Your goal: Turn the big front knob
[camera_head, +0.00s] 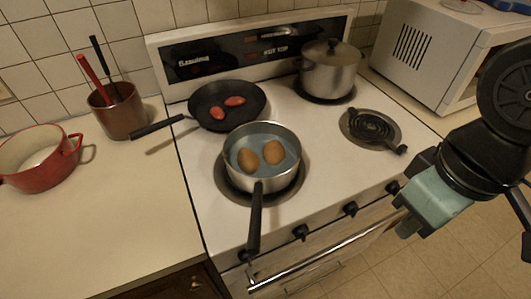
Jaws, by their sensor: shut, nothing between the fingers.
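A white stove has several black knobs along its front face. One knob (301,232) is near the pan handle, a middle knob (350,209) is to its right, and a right knob (393,187) is nearest my arm. Another dark knob (245,255) is at the left, partly hidden by the pan handle. I cannot tell which is the big one. My gripper (405,228) is shut and empty at the right, in front of the stove, below the right knob in the picture. It appears apart from the knobs.
A pan of water with two eggs (274,152) has its handle (254,220) jutting over the front edge. A metal oven bar (325,250) runs below the knobs. A skillet (245,91), lidded pot (330,72), bare burner (370,128) and microwave (410,48) stand behind.

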